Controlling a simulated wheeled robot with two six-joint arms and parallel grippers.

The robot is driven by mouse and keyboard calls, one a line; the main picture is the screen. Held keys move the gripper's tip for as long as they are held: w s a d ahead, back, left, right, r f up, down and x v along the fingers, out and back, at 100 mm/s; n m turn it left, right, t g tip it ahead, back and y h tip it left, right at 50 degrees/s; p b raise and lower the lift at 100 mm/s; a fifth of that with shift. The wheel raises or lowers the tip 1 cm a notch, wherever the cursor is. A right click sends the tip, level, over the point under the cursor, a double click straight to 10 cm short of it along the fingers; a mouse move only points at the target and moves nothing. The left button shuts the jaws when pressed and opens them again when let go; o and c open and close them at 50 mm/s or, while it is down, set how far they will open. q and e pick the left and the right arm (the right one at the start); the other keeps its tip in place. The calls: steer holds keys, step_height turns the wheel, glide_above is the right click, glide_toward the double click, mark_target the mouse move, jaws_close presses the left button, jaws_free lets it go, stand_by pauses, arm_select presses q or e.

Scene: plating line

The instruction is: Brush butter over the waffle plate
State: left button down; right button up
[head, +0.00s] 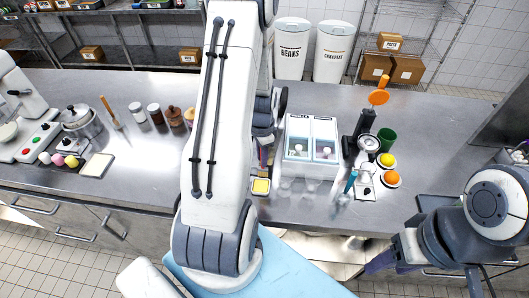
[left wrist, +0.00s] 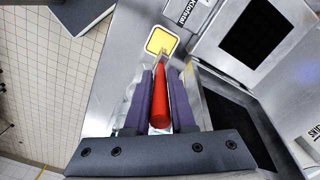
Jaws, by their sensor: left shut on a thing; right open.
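My left gripper (left wrist: 160,98) is shut on the red handle (left wrist: 160,100) of what looks like the brush, between purple pads in the left wrist view. Just beyond its tip, close to it, is a square yellow pad of butter in a pale dish (left wrist: 162,41). Whether the tip touches the butter is unclear. The butter also shows beside my arm in the head view (head: 261,187). Steel-framed dark panels (left wrist: 254,39) lie right of the gripper; I cannot tell for certain that they are the waffle plate. My right gripper (head: 379,263) is open, low at the right.
A white two-compartment container (head: 309,169) stands right of my left arm. An orange ladle (head: 378,97), a green cup (head: 386,138) and a yellow and an orange ball are further right. My left arm hides the middle counter.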

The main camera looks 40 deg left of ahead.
mark_target(260, 167)
arm_select(q)
steer(key=f+b, duration=0.2)
steer(key=f, duration=0.1)
steer(key=f+b, duration=0.2)
steer(key=shift+s+a+f, duration=0.15)
steer(key=shift+a, duration=0.2)
steer(key=shift+f, duration=0.2)
steer(key=shift+d+f+b, duration=0.1)
steer(key=shift+f+b, duration=0.4)
steer(key=shift+f, duration=0.05)
stand_by(1.5)
steer(key=shift+r, duration=0.1)
step_height(260, 167, up, 7)
steer(key=p, duration=0.5)
steer(key=shift+p, duration=0.4)
steer(key=shift+s, duration=0.1)
stand_by(0.5)
